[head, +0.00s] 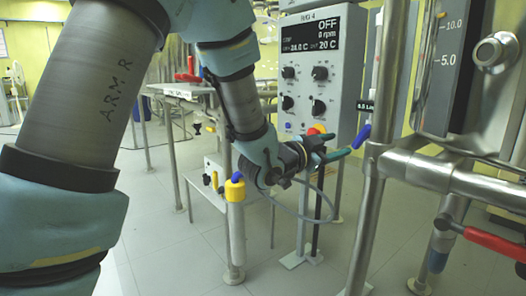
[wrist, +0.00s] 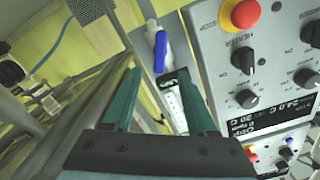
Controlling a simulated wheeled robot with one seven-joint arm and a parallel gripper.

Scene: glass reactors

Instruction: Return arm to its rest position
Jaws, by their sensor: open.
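My arm reaches from the upper left of the head view, bent down at the elbow. My gripper (head: 335,145) is at the middle of that view, in front of the lower part of the grey control box (head: 345,85). Its two green fingers are apart and point to the right. In the wrist view my gripper (wrist: 158,75) shows both fingers spread with nothing gripped between them. A blue handle (wrist: 160,52) shows beyond the fingertips there. In the head view a blue handle (head: 361,136) is just right of the fingertips.
A steel pipe frame (head: 420,172) stands close on the right, with a red lever (head: 495,243). A post with a yellow cap (head: 235,190) stands below my wrist. A metal bench (head: 180,90) is behind. The floor (head: 150,240) at lower left is clear.

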